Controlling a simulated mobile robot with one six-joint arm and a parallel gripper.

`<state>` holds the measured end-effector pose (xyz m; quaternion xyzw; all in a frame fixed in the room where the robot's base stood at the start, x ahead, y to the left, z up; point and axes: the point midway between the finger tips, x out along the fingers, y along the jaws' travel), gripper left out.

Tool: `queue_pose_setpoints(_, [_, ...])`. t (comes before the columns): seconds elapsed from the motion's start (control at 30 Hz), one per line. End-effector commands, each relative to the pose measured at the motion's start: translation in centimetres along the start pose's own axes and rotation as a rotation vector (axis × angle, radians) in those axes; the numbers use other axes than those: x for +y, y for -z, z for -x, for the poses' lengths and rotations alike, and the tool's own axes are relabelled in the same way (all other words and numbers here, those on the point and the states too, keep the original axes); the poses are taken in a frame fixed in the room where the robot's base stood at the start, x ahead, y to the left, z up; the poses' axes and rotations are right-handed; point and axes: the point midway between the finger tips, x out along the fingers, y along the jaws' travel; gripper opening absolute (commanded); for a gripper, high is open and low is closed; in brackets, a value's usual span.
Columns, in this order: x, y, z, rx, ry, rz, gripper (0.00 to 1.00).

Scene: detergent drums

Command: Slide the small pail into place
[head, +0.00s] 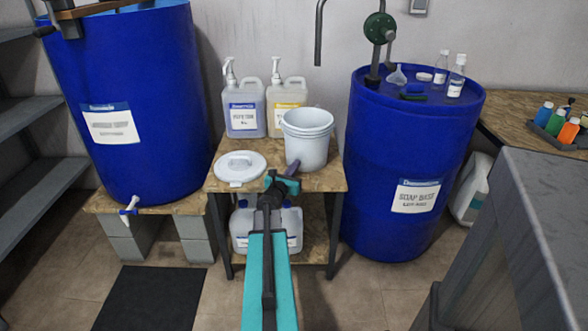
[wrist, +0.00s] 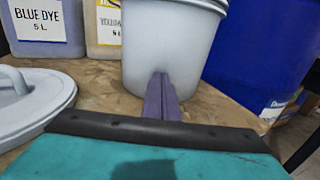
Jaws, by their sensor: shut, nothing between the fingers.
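The small white pail (head: 307,142) stands upright at the right of a small wooden-topped table (head: 325,183). It fills the upper middle of the wrist view (wrist: 165,42), its rim partly cut off. My gripper (head: 292,167) is at the near side of the pail, low above the tabletop. Its purple fingers (wrist: 162,92) are shut together with nothing between them. Their tips overlap the pail's lower wall; I cannot tell whether they touch it.
A white lid (head: 239,167) lies left of the pail. Two pump jugs (head: 243,108) (head: 286,105) stand behind. Blue drums flank the table at left (head: 135,165) and right (head: 378,205). White jugs (head: 246,238) sit on the shelf below. Bare tabletop (wrist: 95,73) shows between lid and pail.

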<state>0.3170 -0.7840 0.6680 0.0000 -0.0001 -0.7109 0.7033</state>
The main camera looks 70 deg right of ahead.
Motion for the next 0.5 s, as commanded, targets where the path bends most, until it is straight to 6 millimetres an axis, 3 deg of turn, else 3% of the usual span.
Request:
queue_pose_setpoints(0.33, [-0.1, 0.0, -0.1, 0.0, 0.001, 0.0, 0.0])
queue_pose_setpoints(0.5, [0.0, 0.2, -1.2, -0.001, 0.002, -0.001, 0.0])
